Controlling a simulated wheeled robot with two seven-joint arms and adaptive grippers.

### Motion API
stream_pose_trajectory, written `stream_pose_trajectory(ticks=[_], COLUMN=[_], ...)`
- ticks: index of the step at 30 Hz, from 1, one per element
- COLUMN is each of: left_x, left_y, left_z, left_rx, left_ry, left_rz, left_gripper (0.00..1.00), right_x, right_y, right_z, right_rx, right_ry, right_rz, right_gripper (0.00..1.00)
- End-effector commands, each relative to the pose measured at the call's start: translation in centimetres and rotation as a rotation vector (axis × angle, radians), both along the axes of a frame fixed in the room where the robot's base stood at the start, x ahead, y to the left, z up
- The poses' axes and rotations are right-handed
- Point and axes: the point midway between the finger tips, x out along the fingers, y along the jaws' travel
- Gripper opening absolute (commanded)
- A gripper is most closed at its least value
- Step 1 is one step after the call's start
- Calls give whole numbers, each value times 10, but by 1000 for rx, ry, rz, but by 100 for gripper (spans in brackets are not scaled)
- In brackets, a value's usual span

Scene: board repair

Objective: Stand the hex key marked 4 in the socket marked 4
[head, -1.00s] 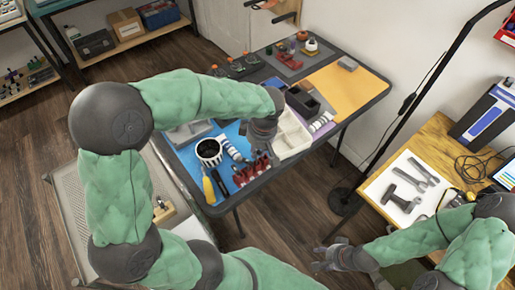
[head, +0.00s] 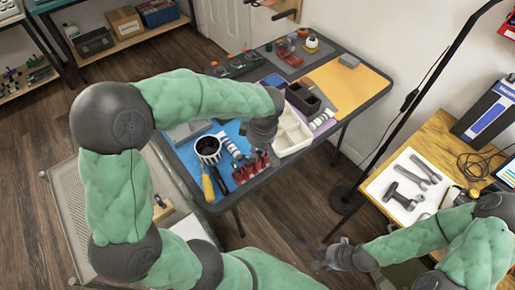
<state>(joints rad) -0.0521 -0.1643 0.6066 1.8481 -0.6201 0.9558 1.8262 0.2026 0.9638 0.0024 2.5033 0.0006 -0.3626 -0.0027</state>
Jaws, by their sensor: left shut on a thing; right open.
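My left gripper (head: 263,137) is over the front part of the folding table, just above and behind a red holder-like piece (head: 252,170). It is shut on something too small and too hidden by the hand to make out. No hex key can be picked out for sure, and no number marks or sockets are readable at this size. My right gripper (head: 325,258) is open and empty, low at the lower right, away from the folding table.
A cream tray (head: 291,137) is right of my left gripper. A wooden bench (head: 440,135) stands at right.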

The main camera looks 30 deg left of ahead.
Motion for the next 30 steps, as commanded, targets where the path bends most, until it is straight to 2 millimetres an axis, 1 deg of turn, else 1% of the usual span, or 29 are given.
stream_pose_trajectory(ticks=[15,25,26,27,28,29,30], left_x=[0,0,0,0,0,0,0], left_y=[0,0,0,0,0,0,0], left_z=[-7,-7,-7,-7,-7,-7,-7], left_rx=[0,0,0,0,0,0,0], left_ry=[0,0,0,0,0,0,0], left_rz=[0,0,0,0,0,0,0], left_gripper=[0,0,26,37,46,48,48], right_x=[0,0,0,0,0,0,0], right_y=[0,0,0,0,0,0,0], right_z=[-8,-7,-7,-7,-7,-7,-7], right_rx=[0,0,0,0,0,0,0], right_ry=[0,0,0,0,0,0,0], right_rz=[0,0,0,0,0,0,0], right_gripper=[50,50,50,50,50,50,50])
